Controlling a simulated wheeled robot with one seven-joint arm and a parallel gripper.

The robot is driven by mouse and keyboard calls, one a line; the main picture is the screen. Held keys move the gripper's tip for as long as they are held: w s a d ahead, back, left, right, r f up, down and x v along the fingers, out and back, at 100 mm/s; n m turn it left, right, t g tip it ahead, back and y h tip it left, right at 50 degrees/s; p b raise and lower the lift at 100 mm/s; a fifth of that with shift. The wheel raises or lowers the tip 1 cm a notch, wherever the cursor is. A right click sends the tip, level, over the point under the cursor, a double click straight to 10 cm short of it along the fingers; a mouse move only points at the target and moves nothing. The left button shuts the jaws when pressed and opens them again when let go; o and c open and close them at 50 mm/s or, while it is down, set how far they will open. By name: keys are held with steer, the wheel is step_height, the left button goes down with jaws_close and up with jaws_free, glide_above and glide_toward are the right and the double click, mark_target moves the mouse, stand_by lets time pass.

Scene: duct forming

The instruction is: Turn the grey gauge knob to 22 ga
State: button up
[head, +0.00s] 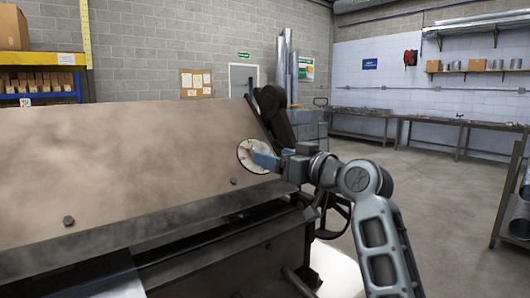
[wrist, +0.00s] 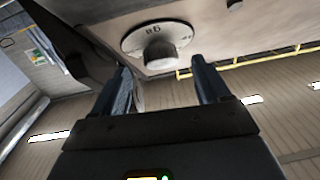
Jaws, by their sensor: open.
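The grey gauge knob (wrist: 166,54) sits on a round pale dial plate (wrist: 142,35) in the wrist view. Lettering reading "ga" shows on the plate; the numbers are too small to read. In the head view the dial plate (head: 246,152) is on the right end of the machine's sloped panel, and my gripper covers the knob. My gripper (head: 258,158) reaches to the dial from the right. In the wrist view my gripper (wrist: 163,78) is open, its two fingers apart. The knob is just beyond the tips, between them in the picture; I cannot tell whether they touch it.
The forming machine's broad brown panel (head: 120,165) fills the left, with dark bolts (head: 69,221) along its lower edge. A dark machine arm (head: 273,108) stands just behind the dial. The floor (head: 430,190) to the right is open, with benches (head: 450,122) along the far wall.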

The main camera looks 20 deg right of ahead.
steer(key=shift+p+x, duration=0.3)
steer(key=shift+x, duration=1.7)
steer(key=shift+c, duration=0.2)
steer(key=c, duration=1)
steer(key=shift+a+r+m+h+p, duration=0.1)
steer(key=shift+m+h+p, duration=0.2)
steer(key=shift+p, duration=0.1)
